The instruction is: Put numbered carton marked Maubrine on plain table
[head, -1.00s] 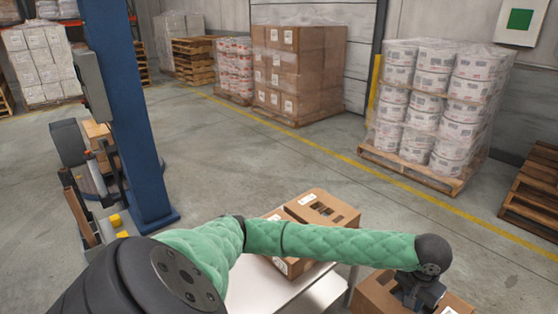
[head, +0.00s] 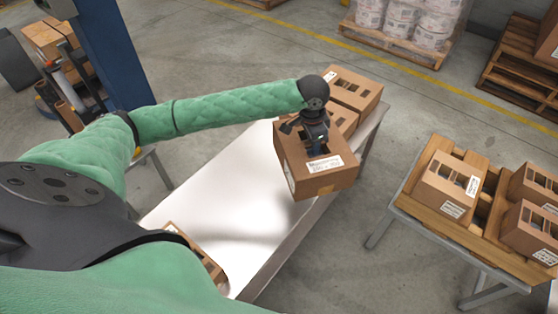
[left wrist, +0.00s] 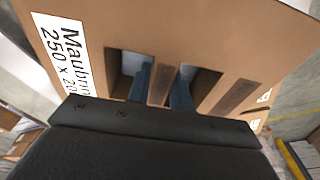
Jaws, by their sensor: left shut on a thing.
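My left gripper (head: 318,146) is shut on a brown carton (head: 322,186), with its fingers in the slots of the carton's top. The carton hangs over the right side of a white-topped table (head: 232,190); I cannot tell whether it touches the top. In the left wrist view, the carton (left wrist: 215,35) fills most of the picture, and its white label begins "Maubr" with "250 x 20" below. The gripper's blue-grey fingers (left wrist: 161,88) reach into two slots there. My right gripper is not in view.
More cartons (head: 355,90) stand at the table's far end, just behind the held one. Another carton (head: 195,252) lies at its near left edge. On the right, a second table bears a wooden tray (head: 412,200) with several cartons. The white table's middle is clear.

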